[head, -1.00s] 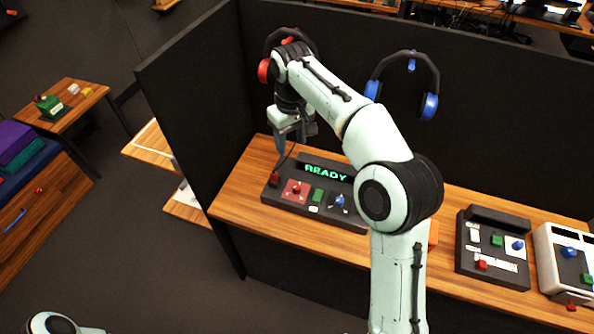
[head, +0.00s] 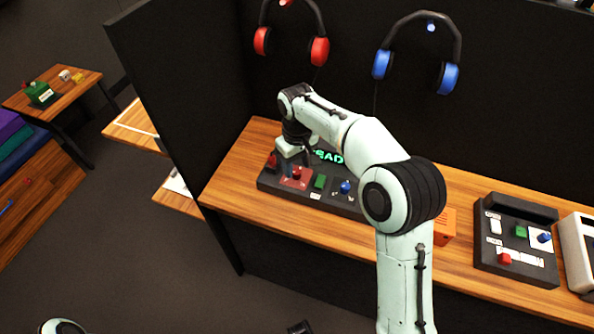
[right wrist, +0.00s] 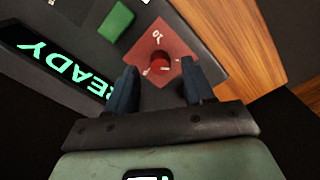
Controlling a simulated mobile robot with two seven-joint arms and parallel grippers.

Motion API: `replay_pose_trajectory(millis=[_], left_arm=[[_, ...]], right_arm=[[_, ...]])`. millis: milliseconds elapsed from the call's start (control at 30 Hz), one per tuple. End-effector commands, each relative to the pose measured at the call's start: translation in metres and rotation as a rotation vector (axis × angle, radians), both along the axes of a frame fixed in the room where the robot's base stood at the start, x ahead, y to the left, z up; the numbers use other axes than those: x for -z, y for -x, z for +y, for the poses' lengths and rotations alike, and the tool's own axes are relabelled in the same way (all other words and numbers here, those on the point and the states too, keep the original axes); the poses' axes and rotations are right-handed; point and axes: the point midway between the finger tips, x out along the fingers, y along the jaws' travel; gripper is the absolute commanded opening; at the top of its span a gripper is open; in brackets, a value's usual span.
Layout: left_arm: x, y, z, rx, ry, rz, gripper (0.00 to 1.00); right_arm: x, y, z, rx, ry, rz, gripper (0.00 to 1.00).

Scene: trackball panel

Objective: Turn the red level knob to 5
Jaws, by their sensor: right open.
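The red level knob (head: 297,173) stands on a red square plate with white marks, on the dark panel (head: 268,184). In the right wrist view the knob (right wrist: 158,63) lies between the finger ends, on its red plate (right wrist: 172,42). My right gripper (head: 289,168) is low over the panel's left part, close to the knob. Its two fingers (right wrist: 160,74) are apart, one on each side of the knob, and do not visibly grip it. The exact height gap is hard to tell. The lit READY display (head: 330,156) is partly covered by my arm. My left gripper does not show.
A green button (head: 320,181) and a blue knob (head: 345,187) sit right of the red plate. Red headphones (head: 319,50) and blue headphones (head: 449,78) hang on the dark partition. An orange box (head: 446,226) and another panel (head: 486,262) stand farther right on the wooden desk.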

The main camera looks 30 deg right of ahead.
Motion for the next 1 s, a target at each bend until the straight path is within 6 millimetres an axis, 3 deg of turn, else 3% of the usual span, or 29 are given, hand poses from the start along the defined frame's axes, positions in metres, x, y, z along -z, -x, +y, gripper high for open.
replay_pose_trajectory(millis=[200, 533, 700, 1000], left_arm=[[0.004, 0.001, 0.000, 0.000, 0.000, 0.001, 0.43], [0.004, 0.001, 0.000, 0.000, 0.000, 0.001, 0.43], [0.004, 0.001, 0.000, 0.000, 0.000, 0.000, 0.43], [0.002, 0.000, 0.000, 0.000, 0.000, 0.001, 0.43]], right_arm=[[0.022, 0.000, 0.000, 0.000, 0.000, 0.001, 0.52], [0.024, 0.000, 0.000, 0.000, 0.000, 0.000, 0.52], [0.024, 0.000, 0.000, 0.000, 0.000, 0.000, 0.00], [0.023, 0.000, 0.000, 0.020, 0.001, 0.000, 0.00]])
